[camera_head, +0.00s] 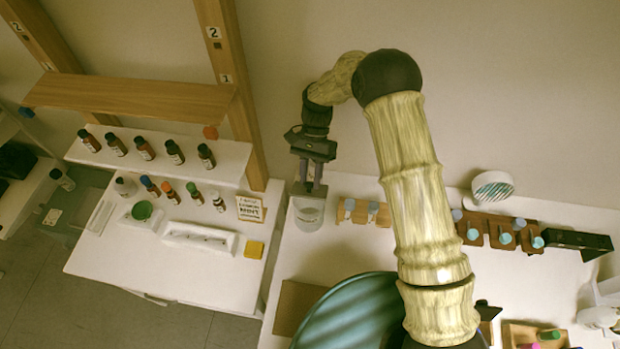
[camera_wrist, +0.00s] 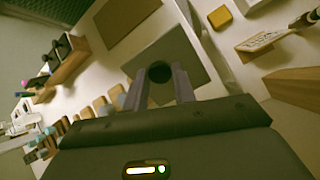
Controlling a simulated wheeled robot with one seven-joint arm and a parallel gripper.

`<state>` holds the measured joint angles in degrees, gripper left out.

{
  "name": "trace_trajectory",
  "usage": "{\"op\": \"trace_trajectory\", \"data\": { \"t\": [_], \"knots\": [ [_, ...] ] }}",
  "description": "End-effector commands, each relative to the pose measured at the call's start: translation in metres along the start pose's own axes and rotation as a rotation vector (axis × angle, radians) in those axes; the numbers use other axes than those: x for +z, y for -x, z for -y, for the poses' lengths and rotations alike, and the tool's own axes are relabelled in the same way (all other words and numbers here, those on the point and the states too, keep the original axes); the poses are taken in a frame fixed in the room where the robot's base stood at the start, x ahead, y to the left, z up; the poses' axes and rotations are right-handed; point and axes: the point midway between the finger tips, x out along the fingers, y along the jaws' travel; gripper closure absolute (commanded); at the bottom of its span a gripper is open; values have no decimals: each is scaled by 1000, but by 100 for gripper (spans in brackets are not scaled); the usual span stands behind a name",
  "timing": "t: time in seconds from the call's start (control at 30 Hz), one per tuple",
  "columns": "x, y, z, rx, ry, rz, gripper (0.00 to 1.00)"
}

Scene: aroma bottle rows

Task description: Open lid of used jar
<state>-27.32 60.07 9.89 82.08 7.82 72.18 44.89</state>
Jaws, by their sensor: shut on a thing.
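My gripper (camera_head: 309,188) points down over the white used jar (camera_head: 308,222), which stands on the white counter near its left end. My gripper is shut on the jar's lid. In the wrist view, the lid is a grey square plate (camera_wrist: 193,62) with a dark round part (camera_wrist: 160,72) between the two fingers. In the head view, the lid (camera_head: 299,189) shows as a grey plate at the fingertips, at the back of the jar's top. The round jar mouth shows in front of it. I cannot tell whether lid and jar still touch.
To the right stand wooden holders (camera_head: 362,213) with blue-capped bottles. At left, a white table (camera_head: 185,262) carries several bottles, a white tray (camera_head: 200,237), a yellow block (camera_head: 254,249) and a sign (camera_head: 250,208). A brown board (camera_head: 298,305) lies on the counter in front of the jar.

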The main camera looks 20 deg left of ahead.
Motion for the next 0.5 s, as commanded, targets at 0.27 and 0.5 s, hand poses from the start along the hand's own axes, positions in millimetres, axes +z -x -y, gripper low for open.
{"op": "trace_trajectory", "data": {
  "t": [0.27,0.5],
  "knots": [
    [0,2,1,5,2,18,100],
    [-1,3,1,5,1,17,68]
  ]
}}
